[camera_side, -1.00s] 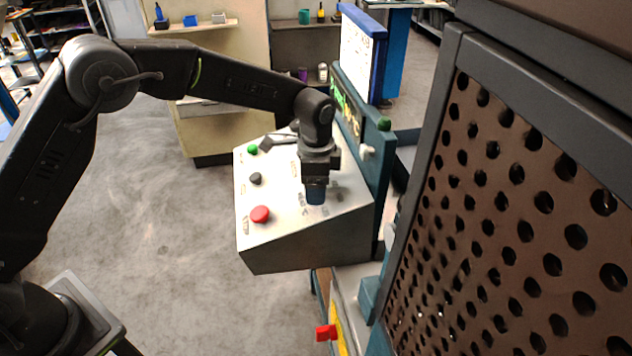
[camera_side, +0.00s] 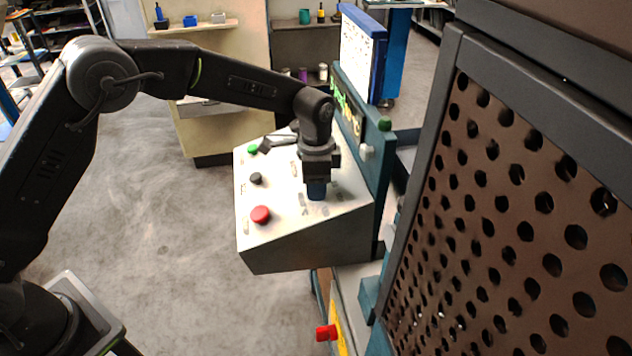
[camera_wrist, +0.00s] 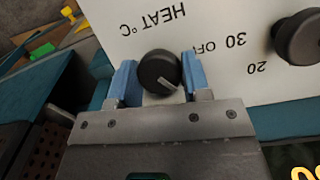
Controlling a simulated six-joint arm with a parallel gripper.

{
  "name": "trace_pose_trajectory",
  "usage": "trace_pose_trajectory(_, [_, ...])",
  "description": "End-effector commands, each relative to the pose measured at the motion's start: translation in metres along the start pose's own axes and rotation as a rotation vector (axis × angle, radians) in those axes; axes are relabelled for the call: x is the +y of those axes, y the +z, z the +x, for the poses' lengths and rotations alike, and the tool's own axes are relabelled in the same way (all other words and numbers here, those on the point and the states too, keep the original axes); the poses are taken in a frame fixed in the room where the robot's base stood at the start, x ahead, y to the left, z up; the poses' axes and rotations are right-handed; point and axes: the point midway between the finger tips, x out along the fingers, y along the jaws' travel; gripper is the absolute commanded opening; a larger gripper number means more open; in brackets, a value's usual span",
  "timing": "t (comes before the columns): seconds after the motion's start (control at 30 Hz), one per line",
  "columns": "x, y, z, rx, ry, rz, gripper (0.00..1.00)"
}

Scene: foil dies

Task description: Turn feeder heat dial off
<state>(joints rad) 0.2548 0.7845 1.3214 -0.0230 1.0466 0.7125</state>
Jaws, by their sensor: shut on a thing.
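In the wrist view, a round black dial (camera_wrist: 160,72) sits on a white panel between the blue fingers of my gripper (camera_wrist: 156,82). The fingers are shut on it, one on each side. A white pointer line on the dial slants toward the lower right of the picture. Upside-down lettering "HEAT °C" stands above the dial, and "OFF", "30" and "20" are to its right. In the side view, my gripper (camera_side: 317,190) reaches down to the sloped console top (camera_side: 275,205) near its right side. It hides the dial there.
On the console are a red button (camera_side: 260,214), a small black knob (camera_side: 256,178) and a green button (camera_side: 252,149). Another dark knob (camera_wrist: 298,38) is right of the held dial in the wrist view. A perforated brown guard (camera_side: 530,190) stands at the right.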

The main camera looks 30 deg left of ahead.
Motion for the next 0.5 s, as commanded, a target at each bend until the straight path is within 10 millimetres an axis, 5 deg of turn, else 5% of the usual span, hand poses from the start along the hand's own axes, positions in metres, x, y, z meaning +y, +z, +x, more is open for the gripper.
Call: trace_pose_trajectory(0.5, [-0.0009, 0.0006, -0.0006, 0.032, 0.133, -0.414, 0.2])
